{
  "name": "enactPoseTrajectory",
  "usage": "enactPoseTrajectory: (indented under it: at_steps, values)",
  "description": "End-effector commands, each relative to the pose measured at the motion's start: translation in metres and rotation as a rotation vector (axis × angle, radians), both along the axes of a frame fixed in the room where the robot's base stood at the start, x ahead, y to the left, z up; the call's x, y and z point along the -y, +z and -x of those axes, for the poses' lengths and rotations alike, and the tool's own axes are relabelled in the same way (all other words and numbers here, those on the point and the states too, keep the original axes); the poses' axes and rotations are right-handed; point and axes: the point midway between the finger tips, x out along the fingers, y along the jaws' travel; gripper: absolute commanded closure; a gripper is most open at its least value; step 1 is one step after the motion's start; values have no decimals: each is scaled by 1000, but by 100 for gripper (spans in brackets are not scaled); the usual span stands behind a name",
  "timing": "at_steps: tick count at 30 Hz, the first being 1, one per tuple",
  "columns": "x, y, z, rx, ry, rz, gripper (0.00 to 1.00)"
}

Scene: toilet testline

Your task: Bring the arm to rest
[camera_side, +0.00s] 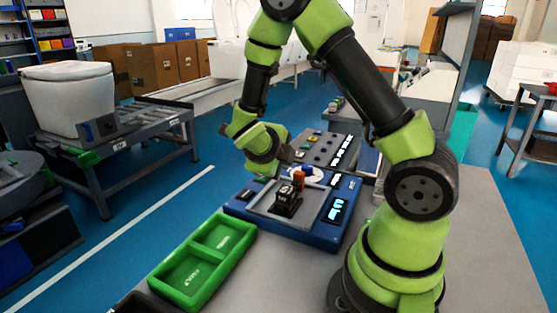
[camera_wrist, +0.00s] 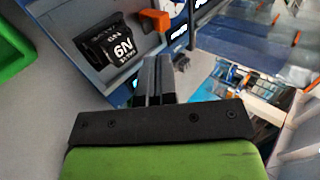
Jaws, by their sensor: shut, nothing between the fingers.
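My gripper (camera_side: 288,155) hangs at the end of my bent green and black arm, above the back part of the blue test station (camera_side: 240,211). In the wrist view my gripper (camera_wrist: 155,62) has its two dark fingers together, with nothing between them. It is apart from the black block marked 6N (camera_wrist: 112,45), which sits on the station's grey plate; the block also shows in the side view (camera_side: 287,201). The fingertips are small and partly dark in the side view.
An orange piece (camera_side: 298,180) stands behind the block. A green two-part tray (camera_side: 205,262) lies left of the station. A panel with buttons (camera_side: 325,148) is behind it. A white toilet (camera_side: 68,95) stands on a conveyor at left. The grey table is clear at front right.

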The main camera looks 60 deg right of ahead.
Motion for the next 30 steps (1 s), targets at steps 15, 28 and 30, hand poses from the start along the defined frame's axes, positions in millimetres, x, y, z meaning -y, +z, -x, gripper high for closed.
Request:
enactPoseTrajectory:
  at_steps: [15,28,30]
  values:
    - [-8,9,1,20,-23,-4,100]
    - [-66,93,55,1069,-1321,-330,100]
    - [-82,105,65,1220,-1628,-423,100]
